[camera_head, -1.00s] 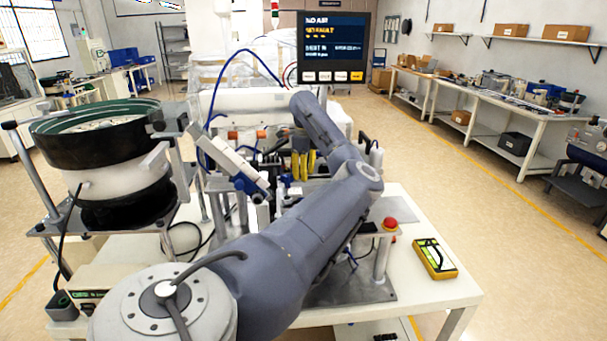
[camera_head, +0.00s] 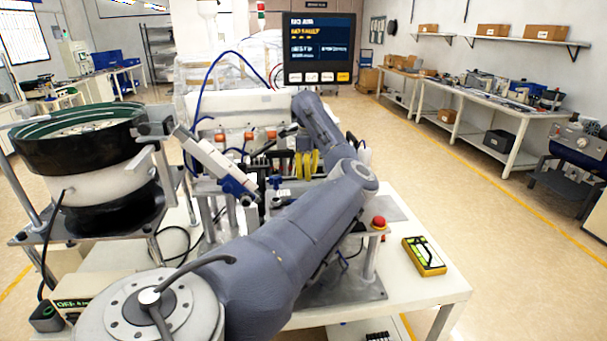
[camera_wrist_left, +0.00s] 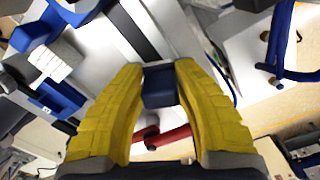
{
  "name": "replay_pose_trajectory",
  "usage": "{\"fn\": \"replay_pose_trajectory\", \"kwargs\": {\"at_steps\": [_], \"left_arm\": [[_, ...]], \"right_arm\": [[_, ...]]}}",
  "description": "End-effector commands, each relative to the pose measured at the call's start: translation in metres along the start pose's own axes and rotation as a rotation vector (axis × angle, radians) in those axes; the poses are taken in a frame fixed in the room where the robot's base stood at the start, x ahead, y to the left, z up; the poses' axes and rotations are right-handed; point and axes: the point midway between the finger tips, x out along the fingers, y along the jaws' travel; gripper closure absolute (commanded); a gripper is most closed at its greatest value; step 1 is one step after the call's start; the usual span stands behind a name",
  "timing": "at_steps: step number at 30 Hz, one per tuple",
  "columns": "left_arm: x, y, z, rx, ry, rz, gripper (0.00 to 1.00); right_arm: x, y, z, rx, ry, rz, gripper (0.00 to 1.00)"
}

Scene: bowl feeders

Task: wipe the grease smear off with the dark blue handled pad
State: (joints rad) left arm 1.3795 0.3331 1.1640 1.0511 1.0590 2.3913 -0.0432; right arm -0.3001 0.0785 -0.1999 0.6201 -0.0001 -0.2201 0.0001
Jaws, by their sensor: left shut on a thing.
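The dark blue handle (camera_wrist_left: 160,88) of the pad is between the yellow fingertips of my left gripper (camera_wrist_left: 160,80) in the left wrist view. The gripper is shut on it. In the head view the yellow fingers of my left gripper (camera_head: 307,163) show beyond my forearm, over the middle of the machine. The pad's wiping face is hidden from me, and I cannot tell whether it touches the surface below. I cannot make out the grease smear in either view. My right gripper is not in view.
A bowl feeder (camera_head: 80,130) stands at the left, with a slanted white track unit (camera_head: 215,165) beside the fingers. A red button (camera_head: 378,223) and a yellow meter (camera_head: 424,256) are at the right of the white table (camera_head: 440,290). A screen (camera_head: 320,48) stands behind.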

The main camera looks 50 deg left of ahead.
Motion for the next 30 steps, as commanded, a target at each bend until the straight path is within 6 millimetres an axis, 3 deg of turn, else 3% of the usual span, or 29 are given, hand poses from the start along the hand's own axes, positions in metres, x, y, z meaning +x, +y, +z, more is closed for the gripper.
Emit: {"fn": "replay_pose_trajectory", "kwargs": {"at_steps": [30], "left_arm": [[0.005, -0.028, -0.051, 0.002, 0.001, 0.001, 1.00]], "right_arm": [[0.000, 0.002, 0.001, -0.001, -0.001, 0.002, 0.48]]}}
